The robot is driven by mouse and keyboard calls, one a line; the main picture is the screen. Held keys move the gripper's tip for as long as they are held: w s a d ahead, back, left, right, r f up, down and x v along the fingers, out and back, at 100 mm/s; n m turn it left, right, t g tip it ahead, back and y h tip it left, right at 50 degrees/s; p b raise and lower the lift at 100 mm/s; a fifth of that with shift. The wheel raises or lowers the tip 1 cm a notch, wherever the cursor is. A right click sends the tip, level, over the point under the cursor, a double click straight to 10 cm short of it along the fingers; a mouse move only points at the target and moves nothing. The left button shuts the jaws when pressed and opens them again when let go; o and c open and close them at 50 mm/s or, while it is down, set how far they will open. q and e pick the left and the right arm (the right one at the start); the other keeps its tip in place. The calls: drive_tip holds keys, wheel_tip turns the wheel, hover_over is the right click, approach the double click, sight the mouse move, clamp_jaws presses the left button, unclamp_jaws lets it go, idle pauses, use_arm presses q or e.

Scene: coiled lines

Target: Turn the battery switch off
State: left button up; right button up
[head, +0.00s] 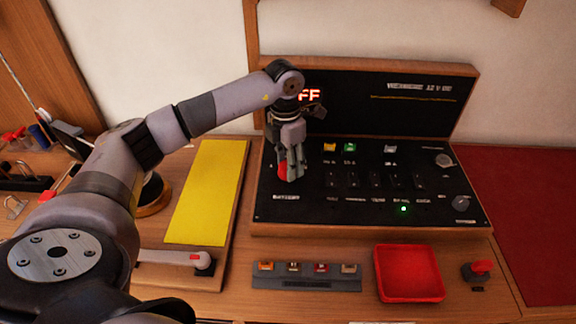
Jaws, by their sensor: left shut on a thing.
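The battery switch (283,172) is a red knob on the left of the black panel (330,210), above the label "BATTERY". My left gripper (290,172) points down over it and is shut on it. The fingers hide most of the knob, so its exact angle cannot be told. Red lit letters "FF" (311,96) show on the upright back board, partly hidden by my left wrist. My right gripper is not in view.
Right of the gripper are several small black switches (375,180), a green light (404,209) and two grey knobs (461,202). A yellow board (207,195) lies left.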

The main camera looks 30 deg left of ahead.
use_arm(q)
drive_tip(key=shift+m, duration=0.4)
drive_tip(key=o, duration=1.2)
drive_tip(key=shift+c, duration=0.2)
wheel_tip(320, 180, up, 12)
drive_tip(key=shift+w+a, duration=0.15)
drive_tip(key=shift+a, duration=0.2)
